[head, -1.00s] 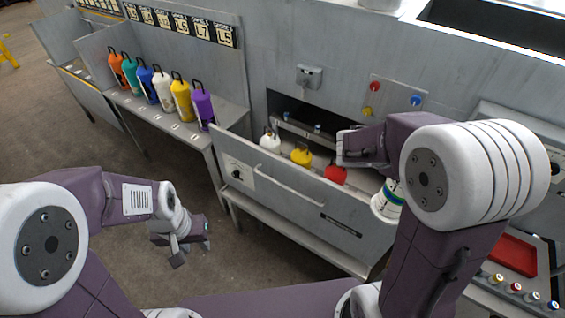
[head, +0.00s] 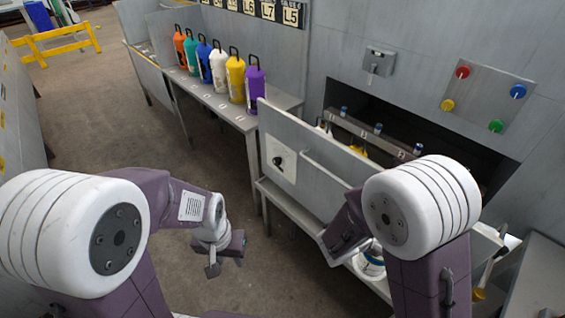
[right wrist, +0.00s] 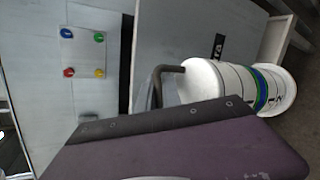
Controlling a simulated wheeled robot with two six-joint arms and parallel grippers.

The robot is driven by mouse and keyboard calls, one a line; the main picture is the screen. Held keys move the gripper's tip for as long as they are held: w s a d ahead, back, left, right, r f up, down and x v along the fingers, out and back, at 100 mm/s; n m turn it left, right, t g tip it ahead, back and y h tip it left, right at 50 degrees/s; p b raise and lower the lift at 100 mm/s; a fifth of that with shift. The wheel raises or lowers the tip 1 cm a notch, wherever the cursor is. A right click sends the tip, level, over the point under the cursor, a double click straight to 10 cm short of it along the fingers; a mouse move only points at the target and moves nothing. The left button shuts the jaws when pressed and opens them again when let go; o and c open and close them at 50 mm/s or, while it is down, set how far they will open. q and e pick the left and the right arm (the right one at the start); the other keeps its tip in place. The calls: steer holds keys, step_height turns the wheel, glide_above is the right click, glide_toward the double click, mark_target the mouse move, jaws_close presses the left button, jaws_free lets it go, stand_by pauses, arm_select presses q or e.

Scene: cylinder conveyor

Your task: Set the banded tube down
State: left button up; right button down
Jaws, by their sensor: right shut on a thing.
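The banded tube (head: 371,263) is white with coloured bands and shows partly below my right arm in the head view. The right wrist view shows its white body with green and blue bands (right wrist: 238,86), lying sideways in that picture, with a dark bent handle at its end. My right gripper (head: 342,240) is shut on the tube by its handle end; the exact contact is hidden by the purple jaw. The tube hangs in front of the grey bench with the open front panel. My left gripper (head: 228,257) is empty, fingers apart, over the floor.
Several coloured bottles (head: 219,71) stand in a row on the left bench (head: 205,97). A raised grey panel (head: 310,160) with a bar handle fronts the recess (head: 400,120). A button plate (head: 484,96) is on the wall.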

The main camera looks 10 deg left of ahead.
mark_target(361, 261)
steer(key=shift+n+t+y, duration=0.6)
steer(key=shift+n+t, duration=0.1)
steer(key=a+f+b, duration=0.2)
steer(key=f+b, duration=0.1)
steer(key=f, duration=0.3)
steer(key=s+a+f+b, duration=0.1)
steer(key=f+b, duration=0.3)
steer(key=f, duration=0.1)
steer(key=s+a+f+b, duration=0.1)
steer(key=a+f+b, duration=0.1)
steer(key=f, duration=0.4)
steer(key=shift+s+a+f+b, duration=0.15)
steer(key=shift+a+f+b, duration=0.2)
steer(key=shift+b, duration=0.4)
steer(key=shift+s+f, duration=0.15)
steer(key=shift+f, duration=0.15)
steer(key=shift+s+d+m, duration=0.1)
steer(key=shift+m, duration=0.2)
steer(key=shift+m+g+h, duration=0.3)
steer(key=shift+g+h, duration=0.1)
steer(key=shift+g, duration=0.1)
